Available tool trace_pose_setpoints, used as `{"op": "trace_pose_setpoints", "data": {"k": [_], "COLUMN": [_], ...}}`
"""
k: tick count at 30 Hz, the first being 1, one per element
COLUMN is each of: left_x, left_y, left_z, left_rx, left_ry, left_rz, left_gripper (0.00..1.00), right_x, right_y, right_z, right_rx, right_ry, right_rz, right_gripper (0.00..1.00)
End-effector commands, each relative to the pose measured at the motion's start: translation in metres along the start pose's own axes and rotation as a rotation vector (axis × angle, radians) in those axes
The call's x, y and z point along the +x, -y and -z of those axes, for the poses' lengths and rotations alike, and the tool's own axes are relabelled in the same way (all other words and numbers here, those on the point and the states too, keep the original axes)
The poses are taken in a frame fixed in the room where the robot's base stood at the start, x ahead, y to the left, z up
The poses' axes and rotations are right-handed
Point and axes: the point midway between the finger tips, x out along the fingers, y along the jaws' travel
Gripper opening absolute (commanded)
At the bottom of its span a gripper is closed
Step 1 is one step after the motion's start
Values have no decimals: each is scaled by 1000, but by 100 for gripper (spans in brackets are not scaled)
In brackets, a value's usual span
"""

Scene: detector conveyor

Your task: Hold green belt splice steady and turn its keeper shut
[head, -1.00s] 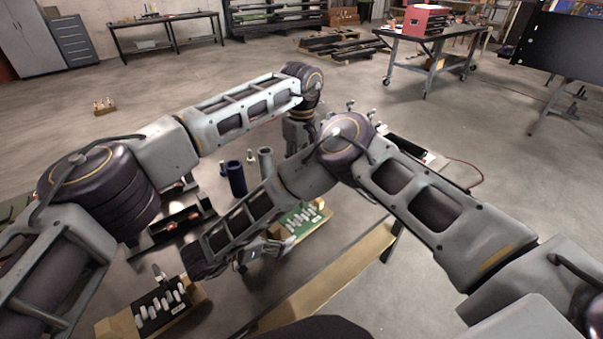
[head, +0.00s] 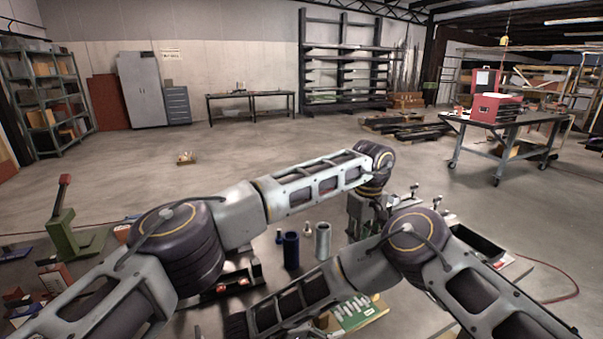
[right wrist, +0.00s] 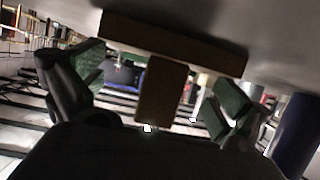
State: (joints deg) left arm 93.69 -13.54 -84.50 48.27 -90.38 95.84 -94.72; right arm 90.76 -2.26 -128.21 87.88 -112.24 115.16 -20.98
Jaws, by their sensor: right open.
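A brown T-shaped piece (right wrist: 160,95) fills the middle of the right wrist view, its stem between the fingers of my right gripper (right wrist: 160,78). The fingers have green pads and stand apart; contact with the stem is not visible. In the head view my right forearm reaches left and its gripper is out of sight. My left gripper (head: 364,212) hangs below its wrist at the middle of the bench, mostly hidden by the arms, so its jaws do not show. No green belt splice can be made out for sure.
A green tray of white pegs (head: 352,314) lies beside my right forearm. A blue cylinder (head: 291,250) and a grey cylinder (head: 323,241) stand between my arms. A green press with a red handle (head: 70,228) stands at left. The floor beyond the bench is mostly open.

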Motion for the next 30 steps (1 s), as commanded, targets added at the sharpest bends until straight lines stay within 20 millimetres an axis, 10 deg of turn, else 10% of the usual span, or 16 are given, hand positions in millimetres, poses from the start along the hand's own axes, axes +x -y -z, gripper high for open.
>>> {"op": "trace_pose_setpoints", "data": {"k": [30], "left_x": [0], "left_y": [0], "left_z": [0], "left_rx": [0], "left_ry": [0], "left_rz": [0], "left_gripper": [31], "right_x": [-60], "right_y": [0], "right_z": [0], "right_rx": [0], "right_ry": [-1], "right_rz": [3], "right_gripper": [100]}}
